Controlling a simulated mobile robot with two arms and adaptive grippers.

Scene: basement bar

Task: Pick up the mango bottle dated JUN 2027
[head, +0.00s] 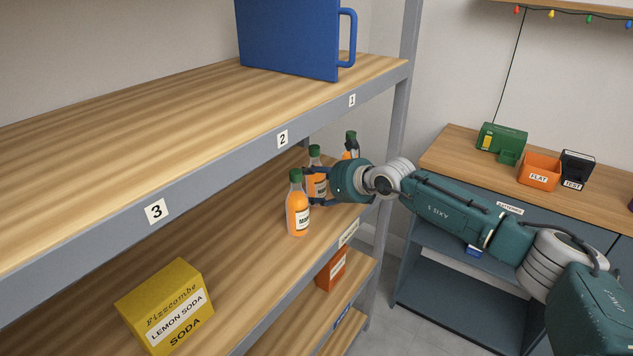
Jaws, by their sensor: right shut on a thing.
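Several orange bottles with green caps stand at the right end of the middle shelf. The front mango bottle (298,218) is upright, its label partly readable and no date legible. A second orange bottle (317,186) is just behind it, between the fingers of my right gripper (314,187), which looks shut on it. A third bottle (351,141) is farther back, partly hidden by my gripper. I cannot read the dates on any of them. My left gripper is not in view.
A yellow lemon soda box (167,308) stands at the shelf's front left. The upper shelf (130,140) overhangs close by, with a blue container (288,38) on it. An orange-red box (331,270) sits lower.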

